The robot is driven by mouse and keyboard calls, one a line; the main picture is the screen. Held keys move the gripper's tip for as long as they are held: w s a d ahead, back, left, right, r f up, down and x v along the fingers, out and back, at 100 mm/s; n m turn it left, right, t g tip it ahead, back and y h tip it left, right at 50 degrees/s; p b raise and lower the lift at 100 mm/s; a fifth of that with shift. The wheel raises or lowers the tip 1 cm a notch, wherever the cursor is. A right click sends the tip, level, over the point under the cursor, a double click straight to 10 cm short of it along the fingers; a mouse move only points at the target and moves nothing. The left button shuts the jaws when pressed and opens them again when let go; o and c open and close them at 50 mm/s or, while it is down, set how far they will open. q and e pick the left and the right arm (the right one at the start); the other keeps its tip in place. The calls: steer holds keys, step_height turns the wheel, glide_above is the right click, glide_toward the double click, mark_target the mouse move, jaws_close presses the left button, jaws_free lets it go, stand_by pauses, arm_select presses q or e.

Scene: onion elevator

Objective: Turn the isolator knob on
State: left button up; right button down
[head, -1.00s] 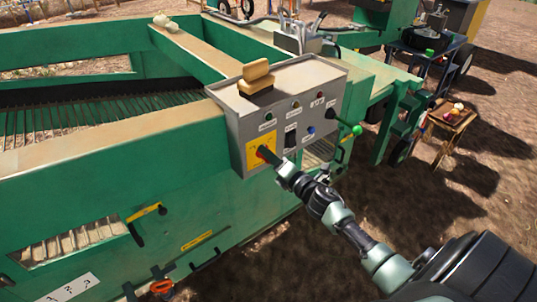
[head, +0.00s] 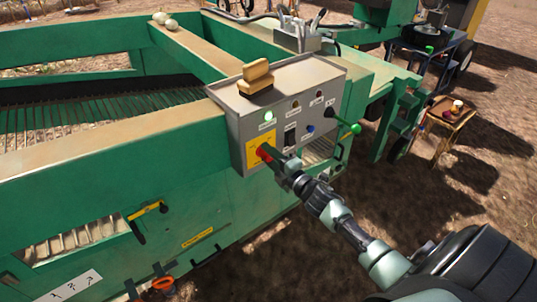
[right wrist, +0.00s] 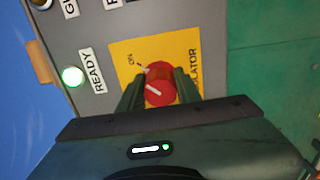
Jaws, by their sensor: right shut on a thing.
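The red isolator knob (head: 262,152) sits on a yellow plate (head: 254,146) at the lower left of the grey control box (head: 300,88). My right gripper (head: 268,157) is shut on it from the front right. In the right wrist view the knob (right wrist: 160,78) lies between the two dark fingers of my right gripper (right wrist: 160,90), one at each side. A white line on the knob slants towards the upper left, where "ON" is printed. The green lamp (head: 268,116), labelled READY in the right wrist view (right wrist: 72,76), is lit. My left gripper is not in view.
A wooden-handled brush (head: 257,78) lies on top of the box. A dark switch (head: 290,134), small lamps and a green-tipped lever (head: 356,129) are to the knob's right. Green machine panels surround the box. Open dirt ground is at right.

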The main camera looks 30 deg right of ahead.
stand_by(0.3)
steer(key=c, duration=1)
jaws_free()
steer(key=s+b, duration=0.1)
steer(key=s, duration=0.6)
steer(key=shift+s+d, duration=0.3)
steer(key=shift+s, duration=0.1)
